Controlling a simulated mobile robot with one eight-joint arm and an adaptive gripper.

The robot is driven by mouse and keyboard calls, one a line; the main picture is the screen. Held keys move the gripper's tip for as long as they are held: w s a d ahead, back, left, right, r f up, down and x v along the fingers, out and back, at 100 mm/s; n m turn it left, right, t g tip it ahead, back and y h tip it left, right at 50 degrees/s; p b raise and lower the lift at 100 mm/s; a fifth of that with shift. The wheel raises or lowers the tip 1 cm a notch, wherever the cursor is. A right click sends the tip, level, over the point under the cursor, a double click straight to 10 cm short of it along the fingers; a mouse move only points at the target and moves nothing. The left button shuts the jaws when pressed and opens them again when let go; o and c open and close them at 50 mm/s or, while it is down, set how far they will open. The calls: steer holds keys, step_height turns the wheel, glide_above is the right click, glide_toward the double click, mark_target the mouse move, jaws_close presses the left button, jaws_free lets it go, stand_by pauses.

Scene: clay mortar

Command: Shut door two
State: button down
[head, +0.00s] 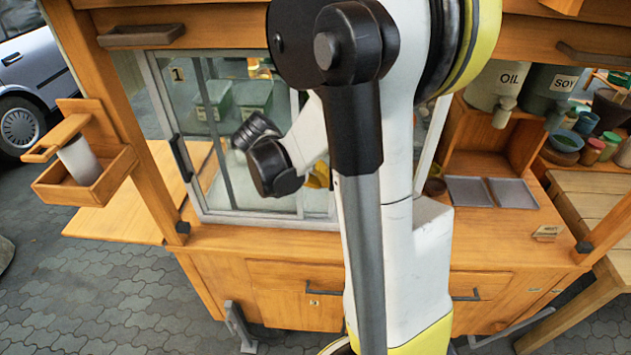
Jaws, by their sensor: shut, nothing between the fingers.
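A cart cabinet with glazed, grey-framed doors stands in front of me. The left door (178,165) carries a label "1" and a dark handle on its left edge. Several upright frame bars show behind and beside it. No label "2" is visible; my arm covers the middle and right of the glazed front, so I cannot tell how door two stands. The dark wrist end of my arm is in front of the glass, left of centre. I cannot make out my gripper's fingers.
Green-lidded containers (253,97) stand behind the glass. Below is a wooden counter edge and a drawer (290,285) with a dark handle. To the right are oil (497,85) and soy (548,90) dispensers above metal trays (490,192). A wooden holder (85,160) juts out left.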

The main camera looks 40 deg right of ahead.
steer(key=s+d, duration=1.3)
steer(key=s, duration=0.3)
steer(key=shift+d, duration=0.3)
steer(key=shift+w, duration=0.1)
